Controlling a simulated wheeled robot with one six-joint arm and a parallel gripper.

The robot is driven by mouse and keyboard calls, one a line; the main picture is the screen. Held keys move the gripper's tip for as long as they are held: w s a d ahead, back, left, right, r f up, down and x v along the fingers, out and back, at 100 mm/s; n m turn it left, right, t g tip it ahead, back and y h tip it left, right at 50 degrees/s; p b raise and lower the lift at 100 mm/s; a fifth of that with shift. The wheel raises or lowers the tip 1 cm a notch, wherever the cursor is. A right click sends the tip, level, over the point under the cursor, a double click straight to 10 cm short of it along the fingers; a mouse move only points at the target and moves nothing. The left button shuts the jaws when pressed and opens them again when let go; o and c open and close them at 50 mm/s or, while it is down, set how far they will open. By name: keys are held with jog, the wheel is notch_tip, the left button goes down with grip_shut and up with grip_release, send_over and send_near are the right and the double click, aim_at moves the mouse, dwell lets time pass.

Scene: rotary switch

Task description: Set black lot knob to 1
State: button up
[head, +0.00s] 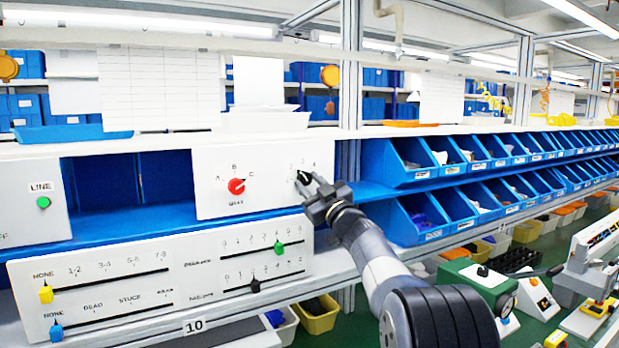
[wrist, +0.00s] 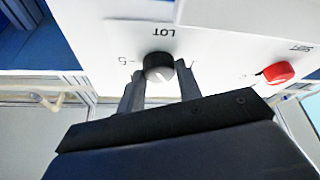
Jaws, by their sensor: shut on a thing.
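The black LOT knob (head: 303,177) is on the right part of a white panel (head: 265,170), with small numbers around it. In the wrist view the black knob (wrist: 158,63) shows close up, with the word LOT upside down above it. A short pale mark shows on its face, but which number it points to is unclear. My gripper (head: 308,186) reaches it from the lower right. In the wrist view my gripper (wrist: 159,78) has one finger on each side of the knob and is shut on it.
A red knob (head: 236,186) with letters around it is left on the same panel. Below is a slider panel (head: 130,285) with yellow, blue, green and black sliders. A green button (head: 43,202) is far left. Blue bins (head: 420,215) line the right.

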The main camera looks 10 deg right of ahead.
jog(key=n+g+y+p, duration=0.1)
jog(key=n, duration=0.2)
jog(key=n+g+y+p, duration=0.1)
jog(key=n+p, duration=0.1)
jog(key=n, duration=0.1)
jog(key=n+g+y+p, duration=0.1)
jog(key=n, duration=0.2)
jog(key=shift+d+r+n+g+p, duration=0.25)
jog(key=shift+r+n+g+p, duration=0.05)
jog(key=shift+n+g+p, duration=0.1)
jog(key=shift+w+n+g+p, duration=0.1)
jog(key=shift+n+g+p, duration=0.85)
jog(key=shift+n, duration=1.15)
jog(key=shift+f, duration=0.1)
jog(key=o, duration=1)
jog(key=shift+c, duration=0.2)
jog(key=b+v, duration=0.3)
jog(key=v, duration=0.8)
jog(key=shift+b, duration=0.3)
jog(key=shift+w+a, duration=0.15)
